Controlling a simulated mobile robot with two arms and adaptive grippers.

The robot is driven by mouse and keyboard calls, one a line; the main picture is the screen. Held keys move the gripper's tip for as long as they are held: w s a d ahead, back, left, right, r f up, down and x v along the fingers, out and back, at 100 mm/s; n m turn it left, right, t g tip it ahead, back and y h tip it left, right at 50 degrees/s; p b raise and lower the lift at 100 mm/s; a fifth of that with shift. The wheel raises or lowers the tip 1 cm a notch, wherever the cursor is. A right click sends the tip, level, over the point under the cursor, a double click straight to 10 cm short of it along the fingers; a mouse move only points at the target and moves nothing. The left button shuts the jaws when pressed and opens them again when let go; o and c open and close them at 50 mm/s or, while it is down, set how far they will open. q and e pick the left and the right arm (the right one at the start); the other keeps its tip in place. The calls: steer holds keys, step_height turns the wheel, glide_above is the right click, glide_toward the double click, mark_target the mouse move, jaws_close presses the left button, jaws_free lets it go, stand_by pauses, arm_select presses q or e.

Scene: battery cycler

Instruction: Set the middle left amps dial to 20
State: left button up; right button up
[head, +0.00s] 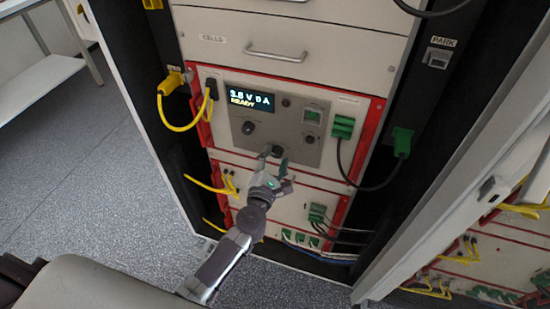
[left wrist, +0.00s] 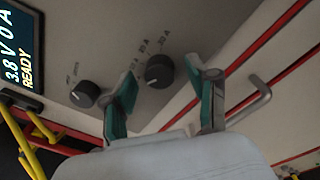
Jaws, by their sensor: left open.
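The amps dial is a dark round knob (head: 276,150) low on the grey control panel (head: 291,104). In the left wrist view the dial (left wrist: 159,71) shows between my fingertips, with small amp labels beside it. A faint light mark is on the knob, but its exact setting is too small to read. My left gripper (head: 274,163) is open, its green-padded fingers (left wrist: 163,82) on either side of the dial with gaps visible. Whether the tips reach around the knob is unclear. The display (head: 250,92) reads 3.8 V 0 A READY. My right gripper is out of view.
A second dial (head: 248,128) sits up and left of the amps dial. A third knob (head: 309,138) and a green switch (head: 312,115) are at the right. Yellow cables (head: 186,122) hang left, a green connector (head: 342,127) sits right. A metal drawer handle (head: 276,54) is above.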

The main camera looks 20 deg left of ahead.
arm_select(q)
jaws_close()
steer(key=shift+m, duration=0.4)
steer(key=m+p, duration=0.1)
steer(key=m, duration=0.2)
steer(key=m+p, duration=0.1)
steer(key=m, duration=0.3)
steer(key=shift+f+m, duration=0.1)
steer(key=shift+m, duration=0.2)
steer(key=m, duration=0.2)
steer(key=m+p, duration=0.1)
steer(key=m, duration=0.1)
steer(key=shift+m+t+h, duration=0.3)
steer(key=shift+f+m+p, duration=0.1)
steer(key=shift+m+p, duration=0.25)
steer(key=shift+m, duration=1.35)
